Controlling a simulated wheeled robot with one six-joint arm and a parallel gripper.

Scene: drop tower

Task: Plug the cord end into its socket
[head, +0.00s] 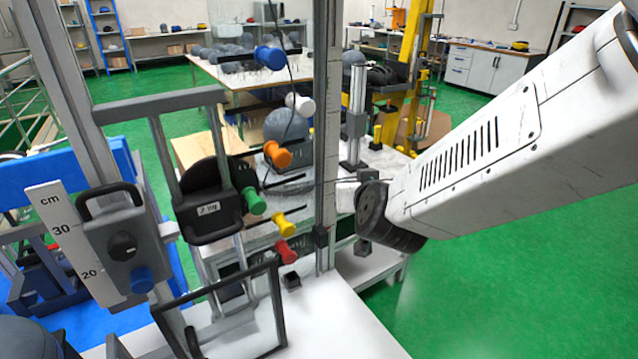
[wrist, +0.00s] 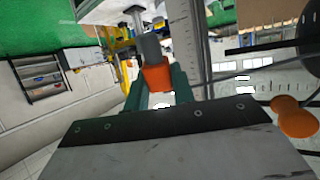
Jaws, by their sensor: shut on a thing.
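My gripper (wrist: 158,88) shows in the wrist view as two green fingers closed on an orange piece with a grey cylinder beyond it. I take this to be the cord end (wrist: 157,77), pointing away from the wrist. In the head view, the fingers and the cord end are hidden behind my arm's wrist. A thin dark cord (head: 322,182) runs level from the upright post towards my wrist; a dark cable (wrist: 240,75) also runs to the right in the wrist view. I cannot make out for sure which part is the socket.
A grey upright post (head: 327,130) stands left of my wrist. Coloured knobs on pegs, such as the orange knob (head: 278,154) and the red knob (head: 285,251), stand beside it. A grey frame (head: 280,300) stands on the white table (head: 345,320). Green floor (head: 500,290) is clear at right.

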